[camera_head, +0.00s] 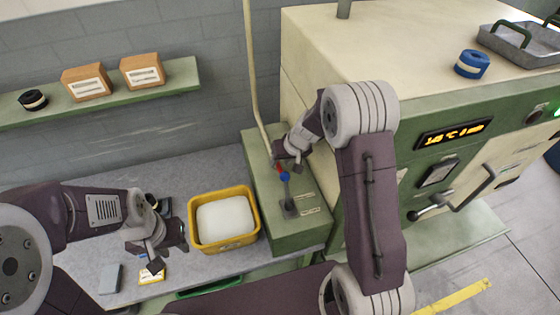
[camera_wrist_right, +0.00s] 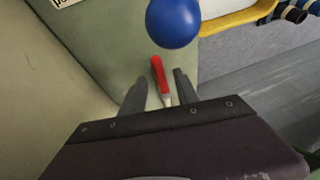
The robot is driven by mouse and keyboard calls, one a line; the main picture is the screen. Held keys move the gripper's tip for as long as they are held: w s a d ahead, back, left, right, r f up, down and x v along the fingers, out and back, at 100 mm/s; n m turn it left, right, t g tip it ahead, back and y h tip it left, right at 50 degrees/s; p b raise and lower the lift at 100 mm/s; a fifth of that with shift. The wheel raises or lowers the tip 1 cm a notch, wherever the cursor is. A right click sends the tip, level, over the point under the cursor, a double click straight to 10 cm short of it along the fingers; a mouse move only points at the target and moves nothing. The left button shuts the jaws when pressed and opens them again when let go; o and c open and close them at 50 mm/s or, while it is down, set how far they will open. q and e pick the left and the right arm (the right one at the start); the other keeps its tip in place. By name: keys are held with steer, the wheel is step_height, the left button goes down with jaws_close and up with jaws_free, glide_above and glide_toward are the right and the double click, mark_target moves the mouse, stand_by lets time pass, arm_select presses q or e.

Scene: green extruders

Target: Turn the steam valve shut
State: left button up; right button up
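The valve stands on a green box beside the large machine. Its blue ball knob (camera_head: 284,176) shows in the head view, on a grey stem (camera_head: 287,195). The blue ball (camera_wrist_right: 173,22) also shows at the top of the right wrist view, with a red handle (camera_wrist_right: 158,74) below it. My right gripper (camera_wrist_right: 160,84) is open, with its two grey fingers on either side of the red handle's lower part; I cannot tell whether they touch it. In the head view the right gripper (camera_head: 289,160) is just above the blue ball. My left gripper (camera_head: 170,250) hangs over the grey worktop, far from the valve; its opening is unclear.
A yellow bin (camera_head: 224,246) with white contents stands between my left gripper and the green box (camera_head: 262,190). A wall shelf (camera_head: 110,93) holds two cartons and a dark roll. A blue roll (camera_head: 471,64) and a metal tray (camera_head: 525,48) sit on the machine.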

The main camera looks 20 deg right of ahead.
steer(key=shift+w+a+f, duration=0.1)
steer(key=shift+w+f, duration=0.25)
steer(key=shift+f, duration=0.3)
steer(key=shift+s+r, duration=0.15)
steer(key=shift+s, duration=0.15)
steer(key=shift+c, duration=0.9)
jaws_close()
